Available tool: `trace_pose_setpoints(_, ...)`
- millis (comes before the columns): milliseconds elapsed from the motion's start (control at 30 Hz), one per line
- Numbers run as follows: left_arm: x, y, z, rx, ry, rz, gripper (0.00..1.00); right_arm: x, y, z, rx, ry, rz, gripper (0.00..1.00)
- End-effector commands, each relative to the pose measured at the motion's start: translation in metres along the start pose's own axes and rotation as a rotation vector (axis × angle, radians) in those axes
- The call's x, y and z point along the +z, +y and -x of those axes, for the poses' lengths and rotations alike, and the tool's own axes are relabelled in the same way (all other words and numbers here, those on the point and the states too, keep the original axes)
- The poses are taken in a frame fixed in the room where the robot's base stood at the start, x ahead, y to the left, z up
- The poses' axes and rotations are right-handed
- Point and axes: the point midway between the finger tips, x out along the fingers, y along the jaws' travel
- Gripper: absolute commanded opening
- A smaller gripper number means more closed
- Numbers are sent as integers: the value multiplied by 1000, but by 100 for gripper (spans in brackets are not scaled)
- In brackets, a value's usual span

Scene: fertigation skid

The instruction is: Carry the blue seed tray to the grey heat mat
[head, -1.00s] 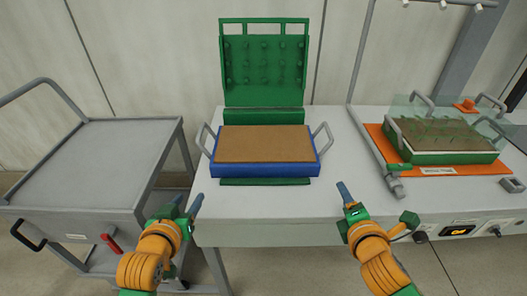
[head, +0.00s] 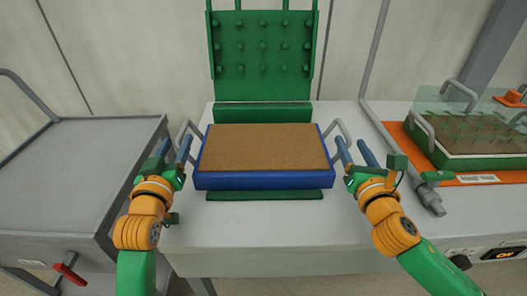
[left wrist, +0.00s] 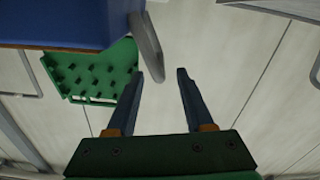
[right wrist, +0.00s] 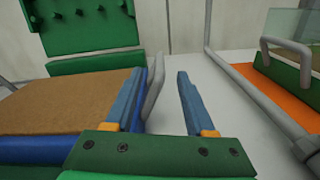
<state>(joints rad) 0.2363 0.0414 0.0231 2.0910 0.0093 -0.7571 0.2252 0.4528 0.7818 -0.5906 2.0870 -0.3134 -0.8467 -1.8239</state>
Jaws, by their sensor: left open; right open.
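My left gripper (head: 177,140) is open beside the left handle; in the left wrist view that handle (left wrist: 146,42) reaches toward the gap between the fingertips. My right gripper (head: 351,141) is open at the right handle; in the right wrist view that handle (right wrist: 154,92) appears between the fingers, near the left one. I cannot make out a grey heat mat for certain.
A green dibber plate (head: 262,60) stands upright behind the tray. A grey cart (head: 70,180) stands left of the bench. At right, a green tray of seedlings (head: 470,160) rests on an orange mat (head: 465,178). A grey pipe (head: 385,130) runs between.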

Motion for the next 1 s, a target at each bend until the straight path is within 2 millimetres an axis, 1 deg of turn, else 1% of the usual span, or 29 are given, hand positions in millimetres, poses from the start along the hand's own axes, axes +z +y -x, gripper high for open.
trace_pose_setpoints(200, 0, 0, -36, 0, -1, -1, 52, 0, 0, -36, -1, -1, -3, 55)
trace_pose_setpoints(333, 0, 0, -53, 0, 0, -1, 52, 0, 1, -53, 0, 1, -4, 55)
trace_pose_setpoints(500, 0, 0, -62, 1, 0, -1, 52, 0, 1, -62, 2, 1, -4, 55)
trace_pose_setpoints(733, 0, 0, -63, 0, 0, -1, 52, 0, 1, -63, 1, 1, -3, 55)
trace_pose_setpoints(767, 0, 0, -63, 0, 0, -1, 47, 0, 1, -63, 1, 1, -3, 49)
trace_pose_setpoints(800, 0, 0, -63, 0, 0, -1, 36, 0, 0, -63, 1, 1, -3, 38)
trace_pose_setpoints(867, 0, 0, -63, 0, 0, -1, 20, 0, 0, -63, 1, 1, -3, 22)
trace_pose_setpoints(900, 0, 0, -63, 0, 0, -1, 9, 0, 0, -63, 1, 1, -3, 11)
trace_pose_setpoints(933, 0, 0, -63, 0, 0, -1, 1, 0, 0, -63, 1, 1, -3, 3)
trace_pose_setpoints(967, 0, 0, -63, 0, 0, -1, 0, 0, 0, -63, 1, 1, -3, 0)
trace_pose_setpoints(1000, 0, 0, -63, 0, 0, -1, 0, 0, 0, -63, 0, 1, -3, 0)
